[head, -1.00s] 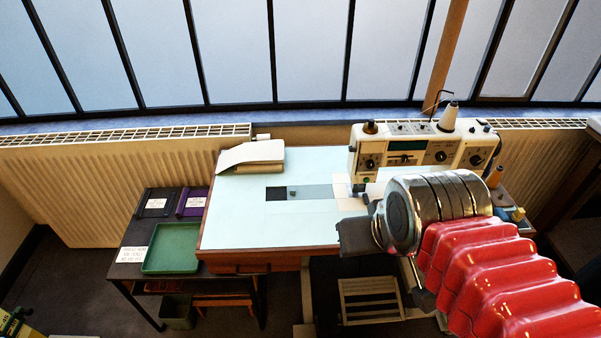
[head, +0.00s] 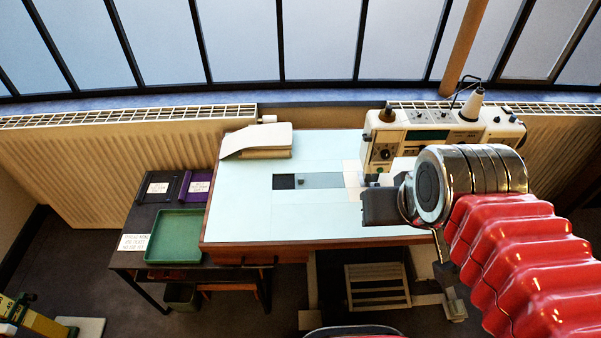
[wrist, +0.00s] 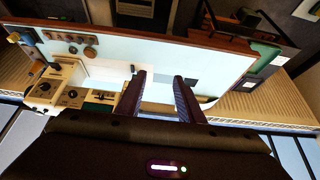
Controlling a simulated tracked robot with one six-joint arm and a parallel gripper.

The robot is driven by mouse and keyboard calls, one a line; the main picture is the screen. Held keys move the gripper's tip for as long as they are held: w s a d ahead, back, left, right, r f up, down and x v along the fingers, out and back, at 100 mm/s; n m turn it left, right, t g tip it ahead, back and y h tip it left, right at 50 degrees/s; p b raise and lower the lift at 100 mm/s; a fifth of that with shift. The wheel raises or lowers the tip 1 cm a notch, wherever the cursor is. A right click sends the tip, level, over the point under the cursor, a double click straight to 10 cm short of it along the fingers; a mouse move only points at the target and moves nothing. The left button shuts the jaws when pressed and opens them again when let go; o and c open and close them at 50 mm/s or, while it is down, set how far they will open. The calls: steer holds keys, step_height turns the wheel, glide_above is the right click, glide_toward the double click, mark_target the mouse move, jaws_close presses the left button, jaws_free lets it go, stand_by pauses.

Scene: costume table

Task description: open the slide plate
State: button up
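The slide plate (head: 322,180) is a flat grey-blue strip set into the pale tabletop, left of the sewing machine (head: 440,138). A small dark knob (head: 300,181) stands near its left end, beside a dark square (head: 284,181). My gripper (wrist: 160,75) is open and empty in the wrist view, its two dark fingers apart above the tabletop. In the head view my dark gripper body is right of the plate and nearer me, at the table's front part. Its fingertips are hard to make out there. The fingers partly cover the plate area in the wrist view.
A green tray (head: 176,237) and small labelled boxes sit on a dark side table to the left. The tabletop (head: 240,205) left of the plate is clear. Radiators and windows stand behind.

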steer(key=w+a+r+n+g, duration=0.2)
steer(key=w+r, duration=0.1)
steer(key=w, duration=0.7)
steer(key=n+g, duration=0.3)
steer(key=g, duration=0.1)
glide_above(301, 177)
step_height(301, 177, down, 18)
step_height(301, 177, down, 14)
steer(key=shift+r, duration=0.1)
steer(key=shift+c, duration=0.4)
